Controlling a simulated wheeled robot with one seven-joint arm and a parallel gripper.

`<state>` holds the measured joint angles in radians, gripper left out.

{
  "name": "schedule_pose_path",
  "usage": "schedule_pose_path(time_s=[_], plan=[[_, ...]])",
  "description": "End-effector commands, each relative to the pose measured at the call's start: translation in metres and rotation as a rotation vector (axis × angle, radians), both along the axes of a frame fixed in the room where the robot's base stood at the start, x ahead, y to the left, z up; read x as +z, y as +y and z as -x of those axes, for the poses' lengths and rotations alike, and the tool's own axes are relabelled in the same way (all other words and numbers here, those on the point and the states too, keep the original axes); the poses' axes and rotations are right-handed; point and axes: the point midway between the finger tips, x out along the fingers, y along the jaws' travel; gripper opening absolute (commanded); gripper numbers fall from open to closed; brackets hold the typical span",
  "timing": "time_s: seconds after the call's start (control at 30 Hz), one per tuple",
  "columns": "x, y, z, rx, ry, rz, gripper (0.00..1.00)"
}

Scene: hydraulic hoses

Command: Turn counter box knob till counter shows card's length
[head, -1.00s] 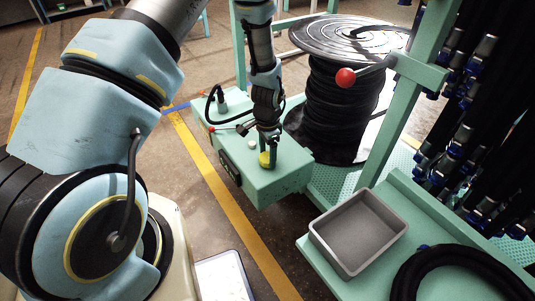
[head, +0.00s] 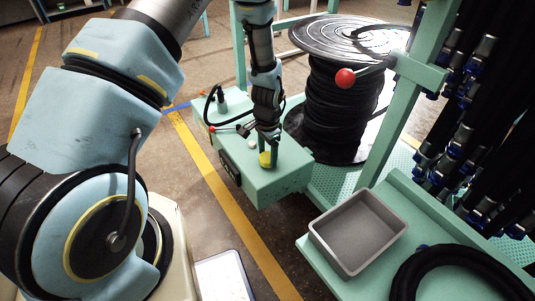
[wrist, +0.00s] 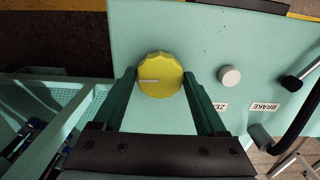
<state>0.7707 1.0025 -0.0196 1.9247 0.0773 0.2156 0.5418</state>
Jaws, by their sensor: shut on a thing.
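The counter box (head: 275,187) is a green box beside the hose reel. Its yellow knob (wrist: 160,76) is round with a scalloped edge and a pale index mark pointing left in the wrist view; it also shows in the head view (head: 266,160). My gripper (wrist: 160,84) is shut on the knob, with one green finger on each side of it. The counter window (head: 230,168) is on the box's front side, dark and too small to read. A white card or sheet (head: 222,277) lies at the bottom of the head view, its writing unreadable.
A white button (wrist: 229,76) labelled ZERO in part and a black BRAKE lever (wrist: 292,83) sit right of the knob. The hose reel (head: 345,100) stands behind the box. A grey tray (head: 358,232) and a coiled black hose (head: 445,262) are at lower right.

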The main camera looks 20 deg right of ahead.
Motion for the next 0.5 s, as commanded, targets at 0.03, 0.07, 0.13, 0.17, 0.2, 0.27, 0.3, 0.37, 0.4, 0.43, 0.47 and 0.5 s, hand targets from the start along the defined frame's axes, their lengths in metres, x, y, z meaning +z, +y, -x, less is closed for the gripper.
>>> schedule_pose_path(time_s=[0.03, 0.07, 0.13, 0.17, 0.2, 0.27, 0.3, 0.37, 0.4, 0.43, 0.47, 0.5], plan=[[0.0010, -0.0036, -0.0006, 0.003, -0.003, 0.008, 0.19], [0.0010, -0.0036, -0.0006, 0.006, -0.003, 0.008, 0.19], [0.0010, -0.0036, -0.0006, 0.014, -0.003, 0.008, 0.19], [0.0010, -0.0036, -0.0006, 0.017, -0.003, 0.008, 0.19], [0.0010, -0.0036, -0.0006, 0.021, -0.003, 0.008, 0.19], [0.0011, -0.0036, -0.0007, 0.027, -0.003, 0.008, 0.19], [0.0011, -0.0036, -0.0007, 0.031, -0.003, 0.008, 0.19], [0.0011, -0.0036, -0.0007, 0.037, -0.003, 0.008, 0.19], [0.0011, -0.0036, -0.0007, 0.041, -0.003, 0.008, 0.19], [0.0011, -0.0036, -0.0007, 0.044, -0.003, 0.008, 0.19], [0.0011, -0.0035, -0.0007, 0.047, -0.003, 0.008, 0.19], [0.0011, -0.0035, -0.0007, 0.051, -0.003, 0.008, 0.19]])
